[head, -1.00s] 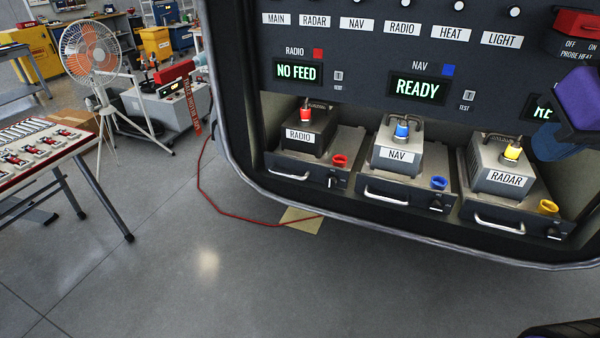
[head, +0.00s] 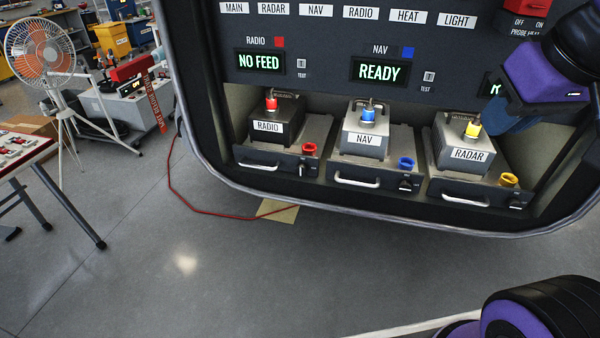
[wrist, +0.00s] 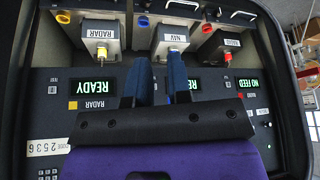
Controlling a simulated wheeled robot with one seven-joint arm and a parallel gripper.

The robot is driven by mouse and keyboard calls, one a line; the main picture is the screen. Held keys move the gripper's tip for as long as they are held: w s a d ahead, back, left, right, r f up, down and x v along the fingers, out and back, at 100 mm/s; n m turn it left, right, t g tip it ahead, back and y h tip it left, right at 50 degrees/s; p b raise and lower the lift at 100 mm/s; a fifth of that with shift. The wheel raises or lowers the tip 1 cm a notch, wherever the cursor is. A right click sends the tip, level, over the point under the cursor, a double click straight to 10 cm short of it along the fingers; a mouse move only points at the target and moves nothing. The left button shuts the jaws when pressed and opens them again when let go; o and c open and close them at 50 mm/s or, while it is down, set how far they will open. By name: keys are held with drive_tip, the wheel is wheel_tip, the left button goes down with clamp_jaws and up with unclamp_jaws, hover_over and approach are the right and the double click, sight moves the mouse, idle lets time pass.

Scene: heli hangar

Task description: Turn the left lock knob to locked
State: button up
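The left lock knob (head: 301,170) is a small light lever at the right end of the front of the RADIO tray (head: 245,156). It appears roughly upright; its lock marking is too small to read. The RADIO box (head: 275,130) sits on that tray, with a red plug on top. My gripper (head: 508,122) is at the upper right, in front of the panel near the RADAR bay, well right of the left knob. In the wrist view, which is upside down, its two blue fingers (wrist: 160,65) stand apart with nothing between them.
The NAV box (head: 365,140) and RADAR box (head: 465,150) sit on similar trays with handles and knobs. The RADIO display (head: 260,62) reads NO FEED; the NAV display (head: 380,71) reads READY. A red cable (head: 190,210) lies on the floor. A table (head: 40,165) and fan stand left.

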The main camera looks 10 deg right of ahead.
drive_tip(key=o, duration=0.3)
drive_tip(key=shift+w+f, duration=0.15)
drive_tip(key=shift+w, duration=0.05)
drive_tip(key=o, duration=0.4)
drive_tip(key=w+f+n+g+h, duration=0.4)
drive_tip(key=w+f+n+h, duration=0.1)
drive_tip(key=w+f+n, duration=0.2)
drive_tip(key=shift+w+a+n+g+h, duration=0.25)
drive_tip(key=shift+w+n, duration=0.55)
drive_tip(key=shift+w, duration=0.4)
drive_tip(key=n+t+h, duration=0.3)
drive_tip(key=n+t, duration=1.2)
drive_tip(key=n, duration=1.2)
approach(300, 172)
drive_tip(key=x, duration=0.9)
drive_tip(key=shift+r, duration=0.1)
drive_tip(key=shift+c, duration=0.4)
drive_tip(key=c, duration=0.8)
